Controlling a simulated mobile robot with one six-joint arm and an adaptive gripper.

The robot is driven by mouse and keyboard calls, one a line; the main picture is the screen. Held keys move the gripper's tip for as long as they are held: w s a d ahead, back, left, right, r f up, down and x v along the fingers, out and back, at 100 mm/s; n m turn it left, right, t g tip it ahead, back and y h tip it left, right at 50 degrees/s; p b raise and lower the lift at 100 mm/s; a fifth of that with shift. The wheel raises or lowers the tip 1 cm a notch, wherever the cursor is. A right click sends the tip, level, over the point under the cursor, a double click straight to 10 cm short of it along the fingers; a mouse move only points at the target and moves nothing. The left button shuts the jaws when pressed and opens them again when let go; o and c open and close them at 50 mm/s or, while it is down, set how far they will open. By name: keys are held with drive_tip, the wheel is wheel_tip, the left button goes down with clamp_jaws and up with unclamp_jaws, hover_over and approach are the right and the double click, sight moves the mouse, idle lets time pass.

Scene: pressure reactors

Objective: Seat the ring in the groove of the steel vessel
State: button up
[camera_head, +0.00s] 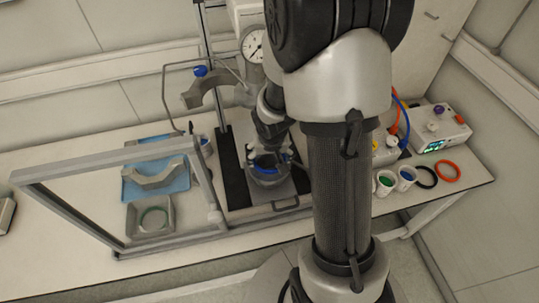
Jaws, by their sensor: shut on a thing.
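The steel vessel (268,179) stands on a grey plate at the foot of the stand, left of my arm. My gripper (268,160) points down right over its mouth. It is shut on what looks like a blue ring (262,169), whose blue edge shows at the vessel's rim. The gripper hides part of the ring and the mouth. The groove is too small to see, and I cannot tell whether the ring lies in it or just above it.
A clear-paned frame (123,160) stands at left, by a grey tray (133,222) with a green ring (153,219). A curved clamp half lies on a blue mat (180,184). A gauge (253,45) is above. Cups, black and orange rings (447,171) and a control box are right.

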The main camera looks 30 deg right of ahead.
drive_tip(key=shift+f, duration=0.15)
drive_tip(key=o, duration=0.9)
drive_tip(key=shift+c, duration=0.2)
drive_tip(key=v, duration=1.2)
